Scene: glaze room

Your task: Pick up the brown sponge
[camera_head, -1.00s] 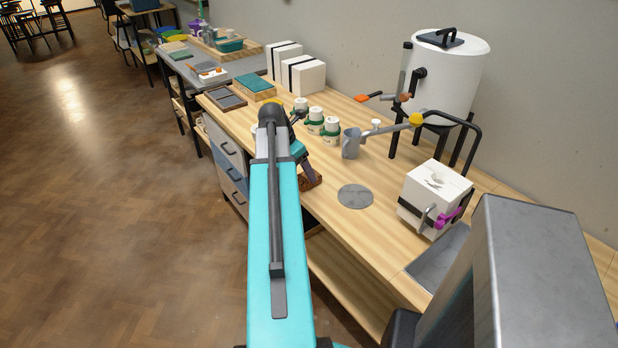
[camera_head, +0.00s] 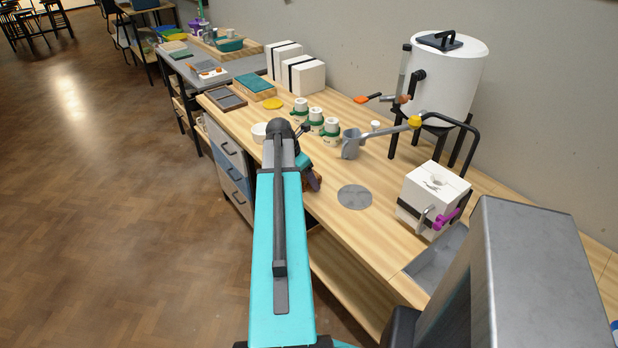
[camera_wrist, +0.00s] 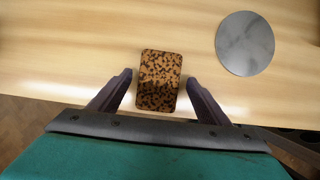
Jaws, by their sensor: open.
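The brown sponge (camera_wrist: 160,80) is a speckled brown and black block on the wooden bench, near its front edge, in the wrist view. My gripper (camera_wrist: 158,80) is open, with one dark finger on each side of the sponge's near half and a gap on both sides. I cannot tell how high the fingers are above the bench. In the head view my gripper (camera_head: 312,180) is at the front edge of the bench, and the sponge is mostly hidden behind it.
A round grey disc (camera_head: 355,197) lies right of the sponge. Several green-labelled jars (camera_head: 331,131) and a grey jug (camera_head: 351,144) stand behind. A white block with a purple clamp (camera_head: 434,196) stands further right. The bench (camera_head: 385,225) is bare around the disc.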

